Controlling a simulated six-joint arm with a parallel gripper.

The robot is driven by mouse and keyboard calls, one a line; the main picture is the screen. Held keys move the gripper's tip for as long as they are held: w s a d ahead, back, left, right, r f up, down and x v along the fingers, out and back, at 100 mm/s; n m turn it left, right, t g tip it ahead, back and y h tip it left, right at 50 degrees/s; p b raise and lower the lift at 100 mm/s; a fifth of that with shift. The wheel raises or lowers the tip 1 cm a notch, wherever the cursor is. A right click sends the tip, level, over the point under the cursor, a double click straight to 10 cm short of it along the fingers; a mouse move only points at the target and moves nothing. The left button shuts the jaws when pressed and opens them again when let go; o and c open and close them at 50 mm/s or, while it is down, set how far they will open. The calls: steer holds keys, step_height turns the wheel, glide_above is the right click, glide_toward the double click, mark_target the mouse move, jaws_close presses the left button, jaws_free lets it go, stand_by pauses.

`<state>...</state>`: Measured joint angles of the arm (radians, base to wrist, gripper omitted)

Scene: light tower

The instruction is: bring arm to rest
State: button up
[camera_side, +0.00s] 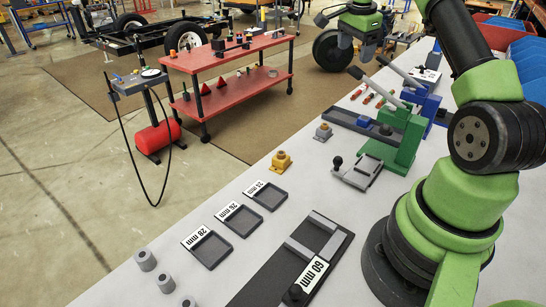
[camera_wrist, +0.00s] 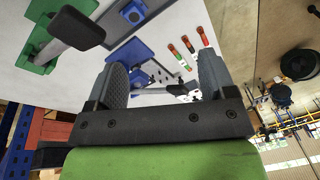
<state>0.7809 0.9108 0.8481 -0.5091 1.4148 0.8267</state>
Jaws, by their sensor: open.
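My gripper (camera_wrist: 163,72) is open in the wrist view, its two dark fingers apart with nothing held between them. My green arm stands on the white table (camera_side: 330,180) at the right. Small light tower pieces in red, orange and green (camera_side: 368,97) lie on the table below the gripper; the wrist view shows them too (camera_wrist: 187,47).
A green lever press (camera_side: 405,135) and a blue one (camera_side: 425,105) stand near my arm. Size-marked trays (camera_side: 240,220), a 60 mm fixture (camera_side: 300,270) and grey cylinders (camera_side: 146,260) are nearer. Red and blue bins (camera_side: 525,60) stand at the right. A red cart (camera_side: 230,60) stands beyond the table.

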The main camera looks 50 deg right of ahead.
steer(key=a+r+n+t, duration=0.2)
steer(key=a+r+n, duration=0.35)
steer(key=a, duration=0.45)
steer(key=a+r+n+t, duration=0.2)
steer(key=a+r+n, duration=0.2)
steer(key=a+r, duration=0.45)
steer(key=s+a+f+n+t+y, duration=0.1)
steer(key=s+a+n, duration=0.3)
steer(key=s+a, duration=0.4)
steer(key=s+a+f+n+t+y, duration=0.1)
steer(key=s+a+f+n+y, duration=0.1)
steer(key=s+a+n, duration=0.3)
steer(key=s+a+y, duration=0.1)
steer(key=s+a, duration=0.2)
steer(key=a, duration=0.1)
steer(key=shift+f, duration=0.3)
